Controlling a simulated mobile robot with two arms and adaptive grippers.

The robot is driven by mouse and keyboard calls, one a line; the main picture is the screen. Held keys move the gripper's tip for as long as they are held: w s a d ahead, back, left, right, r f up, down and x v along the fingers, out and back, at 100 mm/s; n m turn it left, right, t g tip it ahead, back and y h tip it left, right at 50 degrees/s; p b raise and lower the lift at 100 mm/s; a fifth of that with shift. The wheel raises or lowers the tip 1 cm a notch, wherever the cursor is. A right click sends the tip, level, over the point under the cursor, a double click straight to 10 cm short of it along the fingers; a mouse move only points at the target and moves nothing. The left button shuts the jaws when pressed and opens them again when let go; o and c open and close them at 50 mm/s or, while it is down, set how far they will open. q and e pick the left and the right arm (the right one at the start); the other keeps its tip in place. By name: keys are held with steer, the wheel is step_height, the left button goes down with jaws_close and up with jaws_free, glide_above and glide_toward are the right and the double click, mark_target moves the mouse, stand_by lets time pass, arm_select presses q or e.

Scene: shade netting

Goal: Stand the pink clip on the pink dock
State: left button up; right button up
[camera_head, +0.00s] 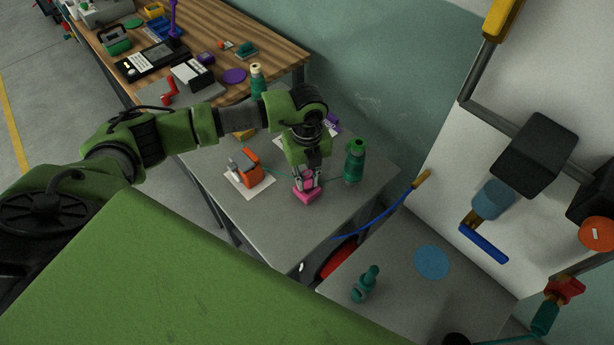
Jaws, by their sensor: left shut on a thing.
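My left gripper (307,182) points down over the grey table and is shut on the pink clip (308,177). Only a little of the clip shows between the fingers. A pink block (304,196), which looks like the pink dock, shows directly under the fingertips near the table's front part. Clip and block are close together and nearly the same colour. I cannot tell whether they touch or how upright the clip is. My right gripper is not in view.
An orange clip-like thing (250,167) stands on a white sheet (237,184) to the left. A green bottle (354,161) stands close on the right. A thin green cord runs near the gripper. The grey table (267,226) is bare in front.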

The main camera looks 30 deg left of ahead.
arm_select(q)
steer(key=shift+f, duration=0.1)
steer(key=o, duration=0.9)
step_height(320, 180, up, 11)
steer(key=b, duration=0.3)
steer(key=shift+w, duration=0.1)
steer(key=shift+r+b, duration=0.3)
steer(key=shift+r, duration=0.35)
